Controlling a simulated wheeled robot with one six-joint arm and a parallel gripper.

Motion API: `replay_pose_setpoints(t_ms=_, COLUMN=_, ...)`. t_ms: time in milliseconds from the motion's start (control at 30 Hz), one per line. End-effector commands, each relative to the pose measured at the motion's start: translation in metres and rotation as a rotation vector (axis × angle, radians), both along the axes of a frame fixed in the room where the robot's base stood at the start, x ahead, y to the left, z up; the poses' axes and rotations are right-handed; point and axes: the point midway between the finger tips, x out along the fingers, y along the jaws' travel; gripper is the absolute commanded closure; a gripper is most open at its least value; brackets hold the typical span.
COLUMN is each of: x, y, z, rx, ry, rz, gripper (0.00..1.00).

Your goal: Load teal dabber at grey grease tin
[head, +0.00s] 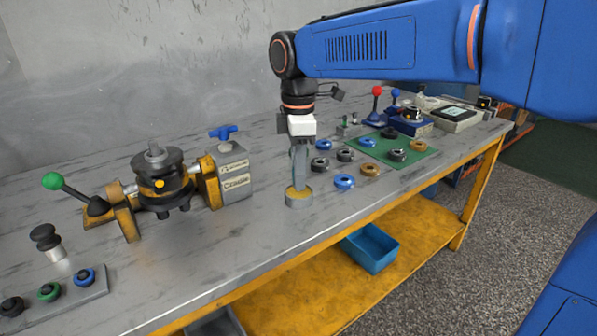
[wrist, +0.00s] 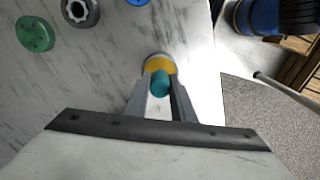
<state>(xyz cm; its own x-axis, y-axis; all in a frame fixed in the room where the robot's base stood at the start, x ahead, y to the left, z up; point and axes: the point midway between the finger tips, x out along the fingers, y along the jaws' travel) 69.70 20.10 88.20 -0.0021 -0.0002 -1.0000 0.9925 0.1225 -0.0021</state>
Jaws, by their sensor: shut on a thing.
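The grey grease tin (head: 298,201) stands on the bench near its front edge, with yellow grease showing at its top. My gripper (head: 299,178) points straight down over the tin. In the wrist view the teal dabber (wrist: 161,86) is between the two fingers, which are shut on it. Its far end overlaps the yellow grease of the tin (wrist: 158,63); I cannot tell whether it touches the grease. In the head view the dabber is hidden by the fingers.
A vise (head: 236,172) and a clamped black motor body (head: 160,172) stand to the left. Several rings, among them a blue one (head: 344,181), lie to the right by a green mat (head: 415,157). A blue bin (head: 370,249) sits on the lower shelf.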

Motion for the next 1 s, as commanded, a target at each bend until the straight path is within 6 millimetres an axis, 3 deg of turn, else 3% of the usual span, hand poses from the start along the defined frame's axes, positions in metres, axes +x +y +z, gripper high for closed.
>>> replay_pose_setpoints(t_ms=1000, x=0.0001, y=0.0000, z=-0.0065, rx=0.000, ry=0.000, rz=0.000, gripper=1.00)
